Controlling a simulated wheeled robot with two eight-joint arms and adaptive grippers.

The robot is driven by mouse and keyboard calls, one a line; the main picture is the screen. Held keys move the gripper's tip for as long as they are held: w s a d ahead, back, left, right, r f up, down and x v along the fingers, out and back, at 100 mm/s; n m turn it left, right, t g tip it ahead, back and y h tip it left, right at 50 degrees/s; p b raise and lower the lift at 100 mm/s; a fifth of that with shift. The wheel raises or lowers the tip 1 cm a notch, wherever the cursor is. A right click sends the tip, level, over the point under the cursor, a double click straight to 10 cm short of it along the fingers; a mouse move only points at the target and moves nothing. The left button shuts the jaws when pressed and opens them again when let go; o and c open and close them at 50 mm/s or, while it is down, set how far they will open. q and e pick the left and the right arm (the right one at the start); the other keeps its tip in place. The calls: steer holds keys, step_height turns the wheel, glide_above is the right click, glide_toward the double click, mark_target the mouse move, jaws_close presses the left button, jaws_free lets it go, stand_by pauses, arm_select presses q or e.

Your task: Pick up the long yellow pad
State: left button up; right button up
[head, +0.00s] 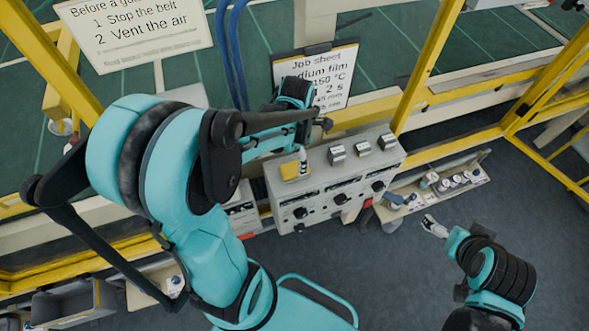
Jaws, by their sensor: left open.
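A yellow pad (289,171) lies on the top left of the grey control box (325,185). My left arm comes in from the left and bends down over the box. My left gripper (303,161) is at the pad, its fingers pointing down and partly covering it. It is open; I cannot tell whether it touches the pad. My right gripper (432,226) is low on the right, over the floor and apart from the box; its finger gap is too small to read.
Several dark-and-grey blocks (362,148) stand along the box top, right of the pad. A job sheet sign (330,75) stands behind it. A yellow frame post (428,65) rises at right. A tray with small rolls (455,183) is right of the box.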

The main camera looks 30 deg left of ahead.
mark_target(295, 168)
arm_select(q)
steer(key=f, duration=0.3)
steer(key=f+b, duration=0.1)
steer(key=f, duration=0.1)
steer(key=shift+s, duration=0.35)
steer(key=c, duration=1.3)
steer(key=shift+r, duration=0.65)
step_height(295, 168, up, 3)
steer(key=shift+p, duration=0.6)
steer(key=shift+s+d+r+p, duration=0.25)
steer(key=shift+d+r, duration=0.85)
steer(key=shift+d, duration=0.8)
steer(key=shift+s+d+r+p, duration=0.1)
steer(key=shift+s+d+r, duration=0.3)
steer(key=shift+d+r, duration=1.15)
steer(key=shift+s+d+r+p, duration=0.25)
steer(key=shift+d+r, duration=0.4)
steer(key=shift+d, duration=1.65)
